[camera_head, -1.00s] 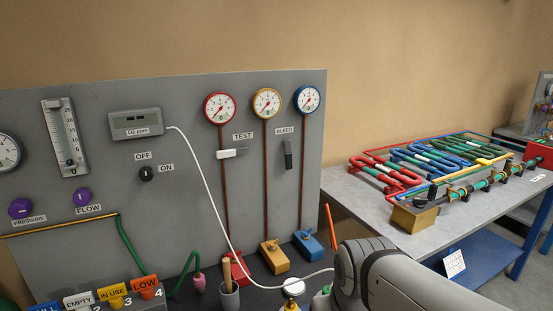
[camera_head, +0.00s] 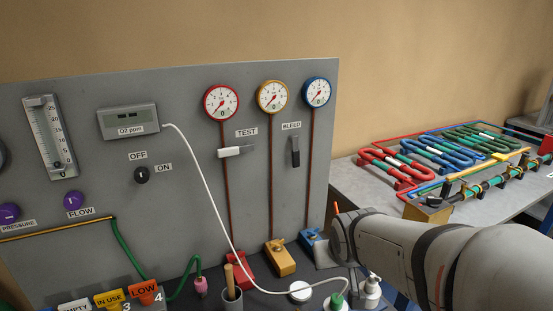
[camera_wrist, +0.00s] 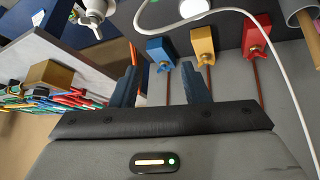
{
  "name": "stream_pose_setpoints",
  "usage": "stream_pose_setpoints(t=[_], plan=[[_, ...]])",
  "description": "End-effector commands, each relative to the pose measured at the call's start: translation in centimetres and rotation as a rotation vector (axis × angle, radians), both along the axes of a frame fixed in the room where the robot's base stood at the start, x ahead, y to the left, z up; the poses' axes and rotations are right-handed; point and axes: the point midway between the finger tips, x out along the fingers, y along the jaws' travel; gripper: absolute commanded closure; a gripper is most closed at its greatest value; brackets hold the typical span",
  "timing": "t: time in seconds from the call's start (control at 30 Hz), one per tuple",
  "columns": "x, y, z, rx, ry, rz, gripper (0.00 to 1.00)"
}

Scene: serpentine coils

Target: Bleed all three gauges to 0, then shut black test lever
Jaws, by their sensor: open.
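The red gauge (camera_head: 221,102), yellow gauge (camera_head: 272,97) and blue gauge (camera_head: 317,92) hang on the grey panel; their readings are too small to tell. A white lever (camera_head: 236,152) lies level below the TEST label. A black lever (camera_head: 295,152) hangs upright below the BLEED label. Brown pipes run down to the red block (camera_wrist: 255,42), yellow block (camera_wrist: 202,43) and blue block (camera_wrist: 160,51), each with a brass fitting. My gripper (camera_wrist: 162,88) is open and empty in the wrist view; the blue block shows beyond and between its fingers.
A white hose (camera_head: 200,180) loops from the O2 meter (camera_head: 129,121) down to the bench. A cup (camera_head: 231,293) and a white-capped bottle (camera_head: 371,288) stand at the front. A side table (camera_head: 362,183) with coloured coils is at the right.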

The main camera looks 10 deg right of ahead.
Motion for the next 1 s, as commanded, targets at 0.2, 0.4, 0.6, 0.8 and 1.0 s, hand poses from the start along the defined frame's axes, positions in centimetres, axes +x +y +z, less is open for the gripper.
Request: stream_pose_setpoints(t=[0.2,0.4,0.6,0.8,1.0], plan=[[10.0,-1.8,3.8,-0.035,-0.363,0.080,0.58],[16.0,-1.2,7.1,0.015,-0.670,0.220,0.58],[18.3,0.2,9.2,0.112,-0.883,0.342,0.58],[18.8,0.8,10.1,0.166,-0.970,0.398,0.58],[21.0,1.7,10.3,0.172,-0.977,0.403,0.58]])
